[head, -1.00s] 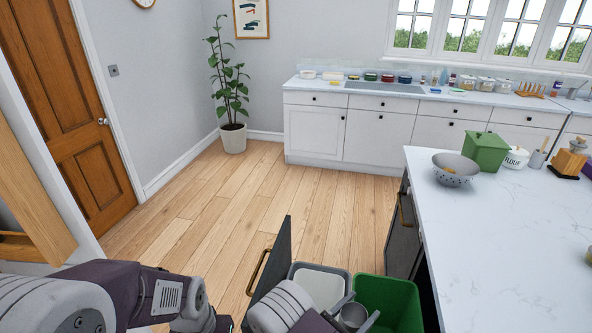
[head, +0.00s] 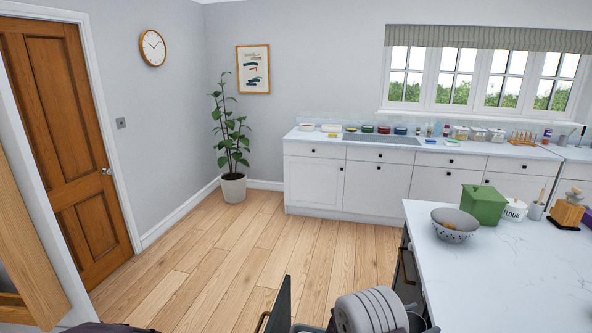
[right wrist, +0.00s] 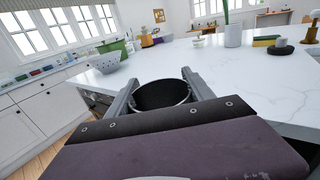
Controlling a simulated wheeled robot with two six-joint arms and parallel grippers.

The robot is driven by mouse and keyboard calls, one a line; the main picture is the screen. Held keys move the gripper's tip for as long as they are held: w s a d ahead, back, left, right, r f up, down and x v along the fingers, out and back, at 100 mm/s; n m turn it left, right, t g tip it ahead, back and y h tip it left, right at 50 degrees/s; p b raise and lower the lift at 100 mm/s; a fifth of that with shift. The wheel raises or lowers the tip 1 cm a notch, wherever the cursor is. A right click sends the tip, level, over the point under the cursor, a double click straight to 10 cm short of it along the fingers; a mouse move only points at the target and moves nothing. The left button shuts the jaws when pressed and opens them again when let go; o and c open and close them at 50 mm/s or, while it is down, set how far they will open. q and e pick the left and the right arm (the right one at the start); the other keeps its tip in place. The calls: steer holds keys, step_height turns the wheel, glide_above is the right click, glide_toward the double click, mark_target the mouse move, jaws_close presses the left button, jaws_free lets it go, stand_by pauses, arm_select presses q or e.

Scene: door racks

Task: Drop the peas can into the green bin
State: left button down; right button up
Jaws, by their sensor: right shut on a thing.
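My right gripper (right wrist: 160,82) is shut on a grey metal can (right wrist: 163,96), one finger on each side of it. The can's dark round end faces the wrist camera, and no label shows, so I cannot read whether it is peas. In the head view my right gripper (head: 417,317) is at the bottom edge, left of the white counter, and only partly shows. My left gripper is not in view.
The wooden floor (head: 200,265) ahead is clear.

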step_height(320, 180, down, 6)
steer(key=b, duration=0.5)
steer(key=shift+f, duration=0.15)
steer(key=o, duration=1.9)
steer(key=b+v, duration=0.1)
steer(key=v, duration=0.8)
steer(key=shift+a, duration=0.1)
